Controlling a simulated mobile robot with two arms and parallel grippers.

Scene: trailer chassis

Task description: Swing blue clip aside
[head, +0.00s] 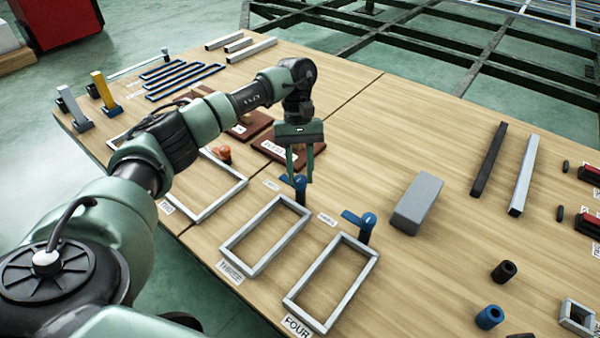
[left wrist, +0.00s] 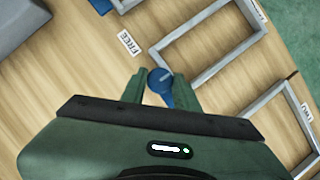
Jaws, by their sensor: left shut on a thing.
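A blue clip (head: 300,183) stands on a dark post just behind the frame marked THREE (head: 229,247). My left gripper (head: 300,179) points down over it, with its fingers around the clip's top. In the left wrist view the blue clip (left wrist: 161,82) lies between the two fingers of the left gripper (left wrist: 165,88), and the gripper is shut on it. A second blue clip (head: 366,222) with its arm pointing left stands behind the frame marked FOUR (head: 341,307). My right gripper is not in view.
A grey block (head: 417,203) lies to the right of the second clip. Dark and silver bars (head: 489,158) lie farther right. Brown plates (head: 280,148) sit behind the left arm. Blue and black cylinders (head: 489,317) stand at the front right. The wooden table (head: 390,125) is bare at the back middle.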

